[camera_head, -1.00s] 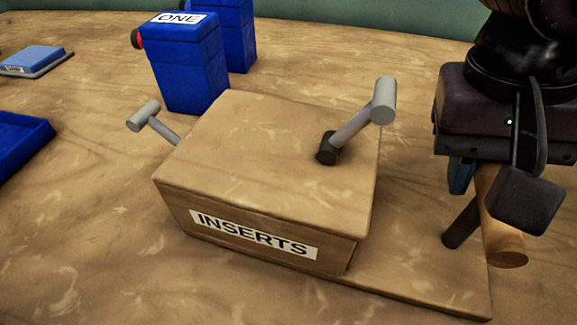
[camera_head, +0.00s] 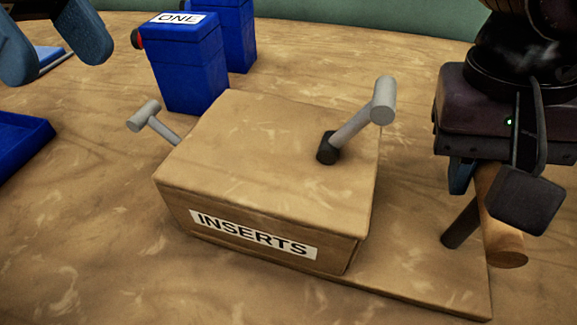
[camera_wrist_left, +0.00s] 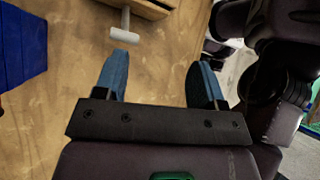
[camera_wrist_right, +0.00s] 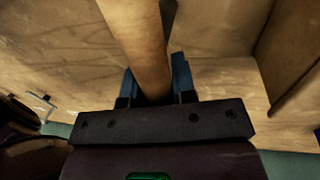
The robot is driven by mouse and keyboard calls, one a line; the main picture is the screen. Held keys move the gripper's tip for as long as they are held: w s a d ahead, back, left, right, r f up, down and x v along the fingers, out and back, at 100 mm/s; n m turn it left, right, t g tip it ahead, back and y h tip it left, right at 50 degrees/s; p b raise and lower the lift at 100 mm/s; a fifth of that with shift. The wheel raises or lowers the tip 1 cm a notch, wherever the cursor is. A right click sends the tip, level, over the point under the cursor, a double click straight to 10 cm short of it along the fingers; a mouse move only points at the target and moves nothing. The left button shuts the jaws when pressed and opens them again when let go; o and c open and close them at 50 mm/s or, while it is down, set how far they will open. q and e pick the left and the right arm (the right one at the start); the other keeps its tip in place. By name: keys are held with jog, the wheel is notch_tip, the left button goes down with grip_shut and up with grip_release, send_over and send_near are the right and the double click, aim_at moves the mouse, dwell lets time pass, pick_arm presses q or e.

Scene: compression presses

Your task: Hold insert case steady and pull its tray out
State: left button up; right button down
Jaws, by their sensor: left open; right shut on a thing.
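The insert case (camera_head: 265,165) is a wooden box labelled INSERTS in the middle of the head view. A grey T-handle (camera_head: 145,115) sticks out of its left side; it also shows in the left wrist view (camera_wrist_left: 125,34). A grey lever (camera_head: 360,128) on a dark base stands on its top. A flat wooden board (camera_head: 425,278), seemingly the tray, reaches out right of the case. My right gripper (camera_head: 482,178) is shut on a wooden bar handle (camera_head: 503,238), which also shows between its fingers (camera_wrist_right: 137,45). My left gripper (camera_head: 55,52) is open and empty, above and left of the T-handle.
A blue container labelled ONE (camera_head: 188,65) stands behind the case, with another blue container (camera_head: 238,35) beyond it. A blue tray (camera_head: 22,140) lies at the left edge.

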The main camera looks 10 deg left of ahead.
aim_at(154, 126)
pick_arm(q)
jog(key=shift+w+d+f+m+t+y, duration=0.35)
jog(key=shift+d+f+m+y, duration=0.25)
jog(key=shift+f, duration=1.05)
jog(key=shift+w+d+f+m+t+y, duration=0.35)
jog(key=shift+d+f, duration=0.5)
jog(key=shift+f, duration=0.8)
jog(key=shift+w+d+f+m+t+y, duration=0.4)
jog(key=shift+d+f+y, duration=0.3)
jog(key=shift+f, duration=0.95)
jog(key=c, duration=1)
